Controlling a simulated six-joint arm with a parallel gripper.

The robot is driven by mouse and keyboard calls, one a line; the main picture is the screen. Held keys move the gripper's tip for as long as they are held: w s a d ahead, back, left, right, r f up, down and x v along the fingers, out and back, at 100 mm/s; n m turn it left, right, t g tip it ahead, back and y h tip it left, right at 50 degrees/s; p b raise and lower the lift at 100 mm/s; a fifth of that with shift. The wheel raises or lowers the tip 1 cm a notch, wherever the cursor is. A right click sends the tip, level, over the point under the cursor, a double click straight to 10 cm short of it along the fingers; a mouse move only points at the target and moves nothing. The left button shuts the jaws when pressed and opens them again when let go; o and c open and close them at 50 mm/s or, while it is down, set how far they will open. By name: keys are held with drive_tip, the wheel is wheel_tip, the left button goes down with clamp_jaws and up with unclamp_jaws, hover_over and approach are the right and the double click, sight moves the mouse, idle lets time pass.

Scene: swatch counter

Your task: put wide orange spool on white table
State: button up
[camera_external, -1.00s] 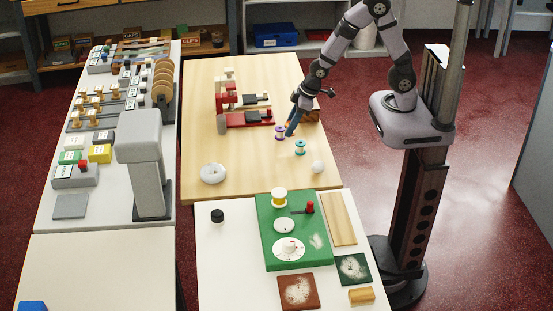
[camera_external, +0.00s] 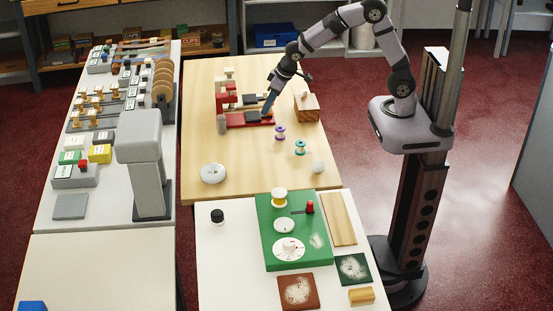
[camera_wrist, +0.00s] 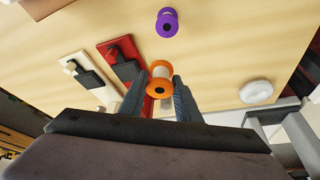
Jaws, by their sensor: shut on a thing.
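The orange spool (camera_wrist: 160,78), with a pale middle, sits between the two fingers of my gripper (camera_wrist: 162,95) in the wrist view. The gripper is shut on it. In the external view my gripper (camera_external: 266,114) is above or beside the red clamp-like stand (camera_external: 246,119) on the wooden table, and the spool is hidden there. I cannot tell its height above the table. The white table (camera_external: 225,265) stands nearer the camera, against the wooden table (camera_external: 250,178).
A purple spool (camera_external: 280,132), a teal spool (camera_external: 299,147), a white ring (camera_external: 213,173) and a wooden block (camera_external: 306,107) stand on the wooden table. The white table carries a green board (camera_external: 270,255) with a yellow spool (camera_external: 278,197), and a black knob (camera_external: 217,215). Its front left is clear.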

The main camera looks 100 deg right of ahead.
hover_over(265, 135)
drive_tip(key=s, duration=0.2)
drive_tip(key=shift+w+a+f, duration=0.1)
drive_tip(key=shift+w+f, duration=0.05)
drive_tip(key=shift+f, duration=1.6)
drive_tip(key=shift+w+a+f, duration=0.1)
drive_tip(key=shift+f, duration=3.15)
drive_tip(key=shift+f, duration=0.1)
drive_tip(key=shift+f+b, duration=0.15)
drive_tip(key=shift+b, duration=0.25)
drive_tip(key=o, duration=1.1)
drive_tip(key=shift+r, duration=0.25)
